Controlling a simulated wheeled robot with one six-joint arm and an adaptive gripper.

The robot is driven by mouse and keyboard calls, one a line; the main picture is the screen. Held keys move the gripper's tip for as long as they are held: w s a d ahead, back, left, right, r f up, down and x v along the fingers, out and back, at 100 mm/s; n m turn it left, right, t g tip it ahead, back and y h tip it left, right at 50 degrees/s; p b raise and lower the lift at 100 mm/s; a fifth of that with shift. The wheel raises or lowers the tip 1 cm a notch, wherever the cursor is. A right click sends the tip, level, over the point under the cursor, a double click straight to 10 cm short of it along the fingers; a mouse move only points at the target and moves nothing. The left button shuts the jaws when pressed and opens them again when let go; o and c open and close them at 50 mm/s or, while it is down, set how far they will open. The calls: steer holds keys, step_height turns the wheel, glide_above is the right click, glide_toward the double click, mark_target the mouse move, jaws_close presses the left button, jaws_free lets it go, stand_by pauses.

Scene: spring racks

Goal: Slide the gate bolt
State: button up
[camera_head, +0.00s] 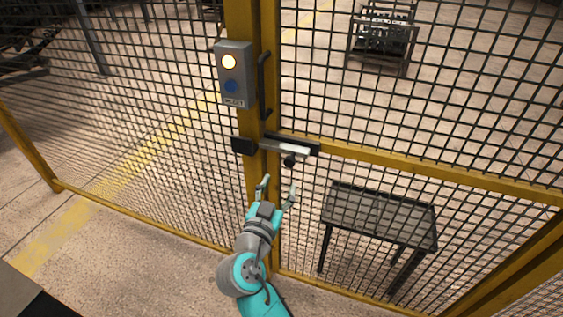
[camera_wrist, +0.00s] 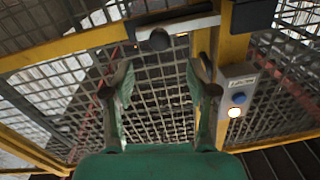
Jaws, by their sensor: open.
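The gate bolt (camera_head: 288,149) is a pale bar with a dark round knob (camera_head: 290,161) hanging under it. It lies across the yellow gate post, with a black block (camera_head: 244,146) to its left. In the wrist view the bolt (camera_wrist: 187,24) runs across the top and the knob (camera_wrist: 159,39) shows ahead of and between my fingers. My gripper (camera_head: 278,186) is open and empty, just below the bolt in the head view. The fingers are apart from the knob. In the wrist view my gripper (camera_wrist: 160,75) has its two fingers spread wide.
A grey button box (camera_head: 234,74) with a lit yellow lamp and a blue button is on the post above the bolt. A black handle (camera_head: 265,85) stands beside it. Yellow-framed mesh surrounds these. A dark table (camera_head: 378,213) shows through the mesh.

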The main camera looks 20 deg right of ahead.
mark_target(288, 164)
steer(key=x, duration=0.9)
steer(key=shift+w+d, duration=0.25)
steer(key=shift+c, duration=0.3)
jaws_close()
